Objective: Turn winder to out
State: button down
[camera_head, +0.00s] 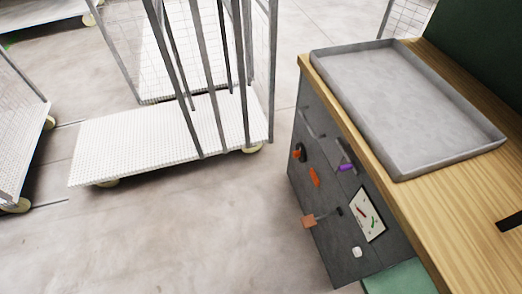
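A dark grey panel (330,215) on the side of the wooden-topped bench carries several controls. They are a black knob with an orange part (299,153), an orange handle (314,177), a purple grip on a grey bracket (346,167), and a salmon-coloured block on a thin rod (308,221). A white plate with red and green marks (367,214) and a small white knob (357,252) sit lower right. I cannot tell for sure which control is the winder, and no "out" label is readable. My gripper is not in view.
A shallow grey tray (400,105) lies on the wooden bench top (455,205). A black bar (510,222) shows at the right edge. A wheeled cage trolley (120,140) stands left of the bench, another at the far left. The floor (190,240) before the panel is clear.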

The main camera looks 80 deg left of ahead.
aim_at(300, 152)
jog(key=u, duration=1.8)
jog(key=k, duration=0.5)
jog(key=u, duration=0.3)
jog(key=i, duration=0.5)
jog(key=z, duration=0.15)
jog(key=k, duration=0.45)
jog(key=u, duration=0.65)
jog(key=i, duration=1.15)
jog(key=z, duration=0.05)
